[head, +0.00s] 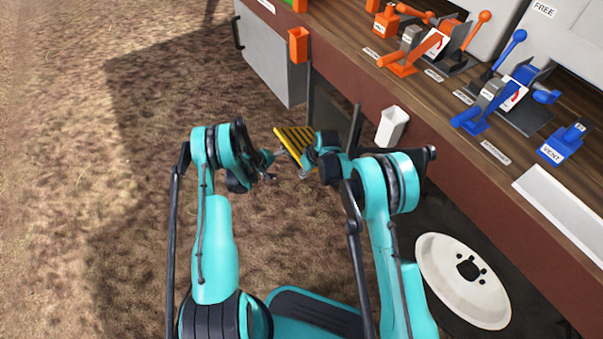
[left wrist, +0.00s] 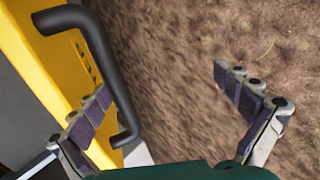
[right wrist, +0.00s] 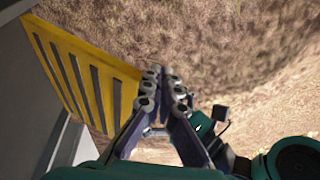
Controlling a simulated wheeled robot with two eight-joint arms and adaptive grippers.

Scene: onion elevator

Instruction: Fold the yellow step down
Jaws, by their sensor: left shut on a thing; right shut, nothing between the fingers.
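The yellow step (head: 296,137), with dark stripes, shows between my two arms in the head view. It also shows at the left in the right wrist view (right wrist: 88,75). In the left wrist view its yellow side (left wrist: 62,50) carries a black bar handle (left wrist: 103,65). My right gripper (right wrist: 165,75) is shut and empty, beside the step's striped face. The step's exact tilt is hard to tell.
A wooden counter (head: 450,110) along the machine carries orange levers (head: 420,50) and blue levers (head: 495,92). A grey cabinet (head: 268,62) and an orange holder (head: 299,45) are beyond the step. A white wheel disc (head: 463,280) is at lower right. Open ground (head: 80,150) lies left.

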